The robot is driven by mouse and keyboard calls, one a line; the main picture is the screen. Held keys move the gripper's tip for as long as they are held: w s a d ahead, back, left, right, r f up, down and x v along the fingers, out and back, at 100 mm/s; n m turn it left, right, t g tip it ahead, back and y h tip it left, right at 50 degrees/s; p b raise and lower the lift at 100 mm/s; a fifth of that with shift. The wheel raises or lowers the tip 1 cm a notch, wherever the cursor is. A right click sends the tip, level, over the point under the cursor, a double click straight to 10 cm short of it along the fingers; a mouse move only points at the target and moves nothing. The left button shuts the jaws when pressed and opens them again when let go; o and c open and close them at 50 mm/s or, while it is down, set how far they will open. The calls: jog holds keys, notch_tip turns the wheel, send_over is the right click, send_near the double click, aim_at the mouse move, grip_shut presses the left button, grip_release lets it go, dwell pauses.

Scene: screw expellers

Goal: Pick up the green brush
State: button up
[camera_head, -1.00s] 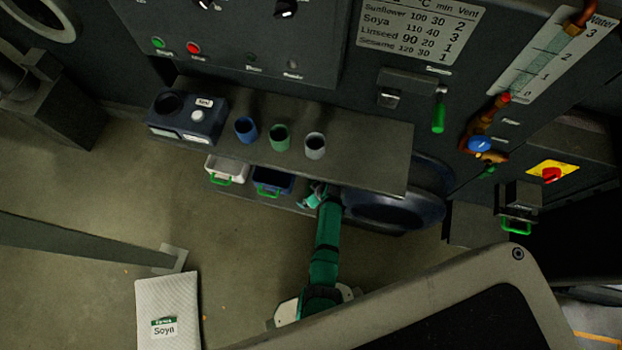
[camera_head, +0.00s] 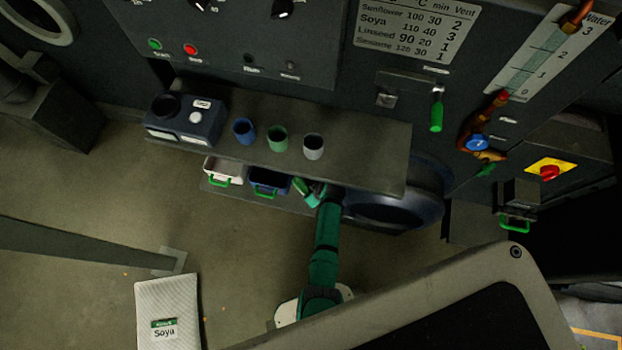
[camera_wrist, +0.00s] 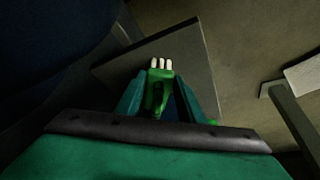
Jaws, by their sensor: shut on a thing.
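The green brush (camera_wrist: 157,88) with white bristles is between the teal fingers of my gripper (camera_wrist: 158,100) in the wrist view. My gripper is shut on it, and the bristle end points away from my wrist. In the head view my gripper (camera_head: 312,192) is at the right end of the lower shelf, below the upper shelf. A bright green piece (camera_head: 299,186), which looks like the brush, shows at its fingertips. The gap between the brush and the shelf cannot be judged.
The lower shelf (camera_wrist: 190,48) holds a white bin (camera_head: 224,171) and a blue bin (camera_head: 268,183) left of my gripper. The upper shelf (camera_head: 365,160) carries three cups and a dark device (camera_head: 186,122). A dark round drum (camera_head: 390,212) is close on the right.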

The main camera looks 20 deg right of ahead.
jog(key=shift+r, duration=1.4)
jog(key=s+a+r, duration=0.1)
jog(key=s+r, duration=0.9)
jog(key=s, duration=0.4)
